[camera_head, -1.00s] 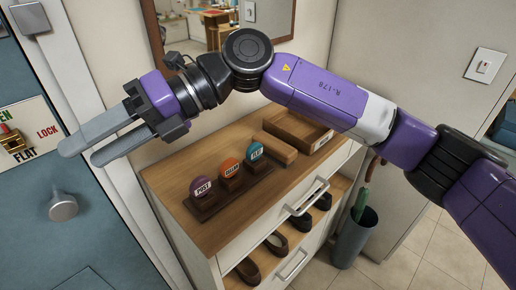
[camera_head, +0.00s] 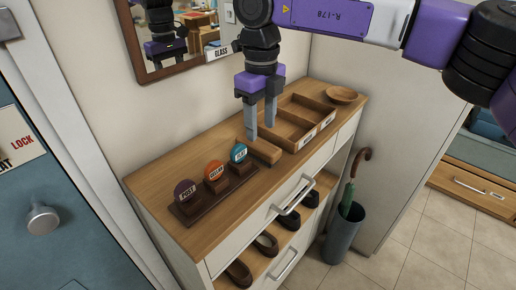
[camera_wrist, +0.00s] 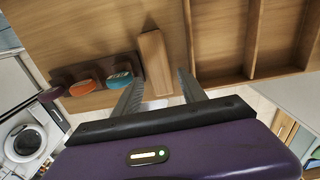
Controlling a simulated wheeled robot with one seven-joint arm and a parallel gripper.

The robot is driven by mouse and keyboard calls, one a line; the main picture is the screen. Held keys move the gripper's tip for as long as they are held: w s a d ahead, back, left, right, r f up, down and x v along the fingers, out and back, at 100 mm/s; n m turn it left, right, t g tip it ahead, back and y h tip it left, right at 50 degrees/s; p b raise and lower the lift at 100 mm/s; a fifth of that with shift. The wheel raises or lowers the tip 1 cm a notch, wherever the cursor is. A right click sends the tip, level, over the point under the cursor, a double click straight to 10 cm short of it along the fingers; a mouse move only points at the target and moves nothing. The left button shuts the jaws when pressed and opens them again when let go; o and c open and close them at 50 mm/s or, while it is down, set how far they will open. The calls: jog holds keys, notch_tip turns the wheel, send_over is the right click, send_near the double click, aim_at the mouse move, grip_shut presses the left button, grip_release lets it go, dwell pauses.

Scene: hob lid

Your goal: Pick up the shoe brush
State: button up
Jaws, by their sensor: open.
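The shoe brush (camera_head: 264,152) is a light brown wooden block lying on the cabinet top, between the stand of coloured discs and the divided tray. It also shows in the wrist view (camera_wrist: 154,60). My gripper (camera_head: 261,134) points down over the brush, with its two grey fingers apart. In the wrist view my fingers (camera_wrist: 160,76) appear on either side of the brush's near end, with nothing clamped. The fingers hide part of the brush in the head view. I cannot tell exactly how far the fingertips are above the cabinet top.
A dark stand (camera_head: 214,192) with purple, orange and teal discs is left of the brush. The wooden divided tray (camera_head: 292,128) is close on the right, with a bowl (camera_head: 342,95) beyond. A mirror (camera_head: 177,38) hangs behind. Free wood lies at the cabinet's left end.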

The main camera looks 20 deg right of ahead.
aim_at(259, 143)
jog(key=f, duration=0.6)
jog(key=shift+w+a, duration=0.1)
jog(key=shift+a, duration=0.1)
grip_shut()
